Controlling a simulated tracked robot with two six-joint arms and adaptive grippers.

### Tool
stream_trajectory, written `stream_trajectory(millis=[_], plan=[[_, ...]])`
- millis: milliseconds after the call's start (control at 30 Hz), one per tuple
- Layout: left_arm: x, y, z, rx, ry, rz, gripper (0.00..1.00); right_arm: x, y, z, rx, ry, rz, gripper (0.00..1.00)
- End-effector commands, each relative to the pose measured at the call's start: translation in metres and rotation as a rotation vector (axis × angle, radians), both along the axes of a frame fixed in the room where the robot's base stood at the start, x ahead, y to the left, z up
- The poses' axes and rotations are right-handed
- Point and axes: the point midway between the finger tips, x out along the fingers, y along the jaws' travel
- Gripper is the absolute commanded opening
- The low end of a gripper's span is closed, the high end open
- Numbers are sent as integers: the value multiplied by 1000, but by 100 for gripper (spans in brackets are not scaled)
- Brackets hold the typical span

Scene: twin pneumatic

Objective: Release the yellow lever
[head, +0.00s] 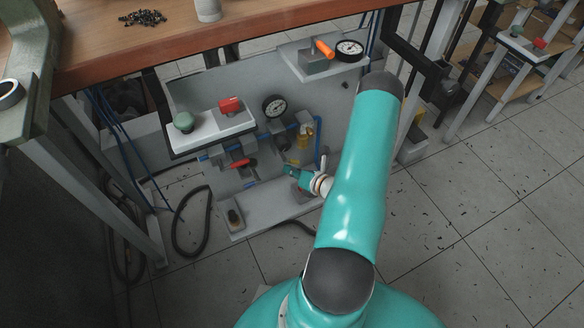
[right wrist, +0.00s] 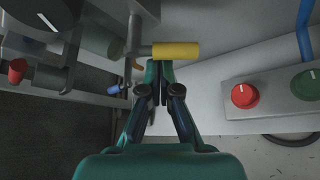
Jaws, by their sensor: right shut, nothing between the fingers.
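The yellow lever shows in the right wrist view as a short yellow cylinder (right wrist: 178,50) on a thin grey metal arm. My right gripper (right wrist: 158,66) is shut and empty, its two fingertips together just below the lever in that picture. I cannot tell whether the tips touch it. In the head view my right gripper (head: 288,170) is low in front of the grey pneumatic panel (head: 198,92), beside the pipes and valves. Only a small bit of yellow shows near it there, and I cannot be sure it is the lever. My left gripper is not in view.
A white box with a green button (head: 184,122) and a red switch (head: 230,106) stands left. A red valve handle (head: 240,164), a gauge (head: 274,107) and an upper gauge (head: 349,50) are near. The wooden bench top (head: 200,48) overhangs the panel. A black hose (head: 191,222) hangs left.

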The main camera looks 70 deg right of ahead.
Motion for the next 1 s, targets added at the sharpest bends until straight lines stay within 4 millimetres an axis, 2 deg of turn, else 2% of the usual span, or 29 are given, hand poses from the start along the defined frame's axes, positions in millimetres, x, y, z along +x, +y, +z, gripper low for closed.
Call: stream_trajectory(millis=[167, 367, 500, 700, 833, 1000], plan=[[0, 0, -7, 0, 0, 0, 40, 1, 5, -9, 2, -1, -1, 0], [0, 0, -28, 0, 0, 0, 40, 6, 23, -36, 5, 0, -2, 0], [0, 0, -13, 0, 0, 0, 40, -20, 32, -17, 3, 2, -11, 0], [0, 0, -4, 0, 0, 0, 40, -55, 47, -2, 1, 2, -10, 0], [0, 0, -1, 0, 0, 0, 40, -70, 53, 5, 0, 2, -7, 0], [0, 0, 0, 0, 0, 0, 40, -78, 58, 8, 0, 1, -4, 0]])
